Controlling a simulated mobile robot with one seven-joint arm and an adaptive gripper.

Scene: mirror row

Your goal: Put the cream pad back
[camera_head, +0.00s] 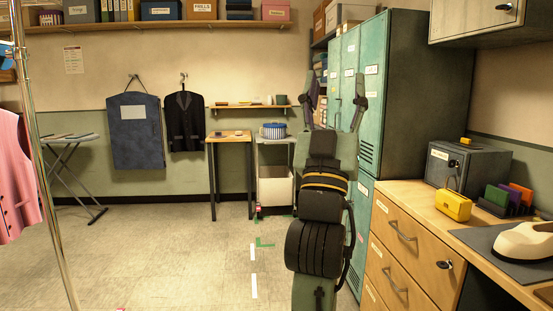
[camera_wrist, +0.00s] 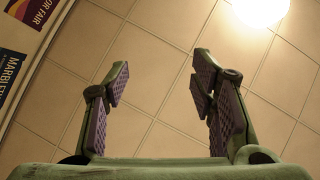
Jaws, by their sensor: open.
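I cannot pick out a cream pad for sure. A rack of upright coloured pads (camera_head: 508,198), green, purple and orange, stands on the wooden counter (camera_head: 405,195) at the right. A rounded cream thing (camera_head: 525,240) rests on a dark grey mat (camera_head: 482,236) on the same counter; I cannot tell whether it is a pad. My gripper (camera_head: 336,92) points up in front of the teal lockers, fingers spread and empty, left of the counter. In the wrist view the gripper (camera_wrist: 162,78) shows only ceiling between its open fingers.
A yellow padlock-shaped thing (camera_head: 453,205) and a grey safe (camera_head: 466,166) stand on the counter. Teal lockers (camera_head: 370,130) rise behind my arm. A small wooden table (camera_head: 230,139) stands at the back wall. A chrome rail (camera_head: 48,170) is at left. The middle floor is clear.

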